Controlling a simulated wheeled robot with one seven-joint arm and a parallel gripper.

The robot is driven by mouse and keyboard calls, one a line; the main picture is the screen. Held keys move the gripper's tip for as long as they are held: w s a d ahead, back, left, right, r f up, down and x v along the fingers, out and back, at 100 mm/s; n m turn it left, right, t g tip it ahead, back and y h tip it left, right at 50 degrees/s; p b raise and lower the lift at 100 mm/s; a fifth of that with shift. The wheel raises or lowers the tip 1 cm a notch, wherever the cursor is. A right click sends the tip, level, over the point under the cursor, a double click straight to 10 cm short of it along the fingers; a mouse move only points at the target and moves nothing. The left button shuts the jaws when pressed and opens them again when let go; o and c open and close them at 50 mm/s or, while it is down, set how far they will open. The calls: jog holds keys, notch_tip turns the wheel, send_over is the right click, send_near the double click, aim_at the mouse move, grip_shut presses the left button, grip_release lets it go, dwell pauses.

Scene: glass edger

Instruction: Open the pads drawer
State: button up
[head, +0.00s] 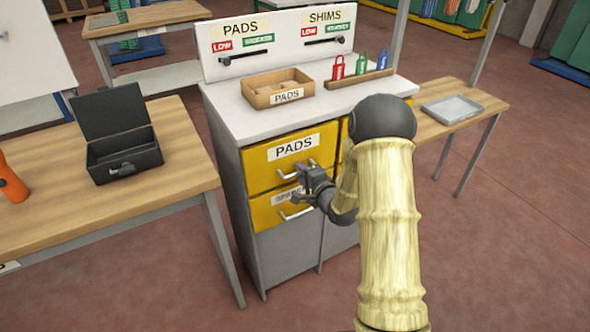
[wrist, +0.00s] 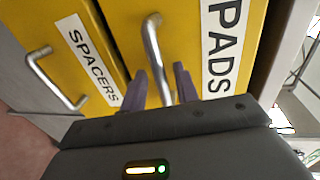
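The pads drawer (head: 264,158) is the upper yellow drawer of the grey cabinet, labelled PADS. Its face looks flush with the cabinet, so it appears shut. Its curved metal handle (wrist: 152,42) shows in the wrist view. My gripper (head: 303,183) is in front of this drawer in the head view, partly covering the handle. In the wrist view the two fingers of my gripper (wrist: 161,84) stand on either side of the handle, with gaps visible. The fingers are open; I cannot tell whether either touches the bar.
The yellow spacers drawer (head: 264,216) with its own handle (wrist: 55,80) is just below. On the cabinet top (head: 235,112) stand a cardboard PADS box (head: 262,99) and several coloured tags. A wooden bench (head: 185,165) with an open black box (head: 124,160) is at left.

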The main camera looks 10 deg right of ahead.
jog(key=shift+w+a+f, duration=0.1)
jog(key=shift+w, duration=0.4)
jog(key=shift+c, duration=0.2)
grip_shut()
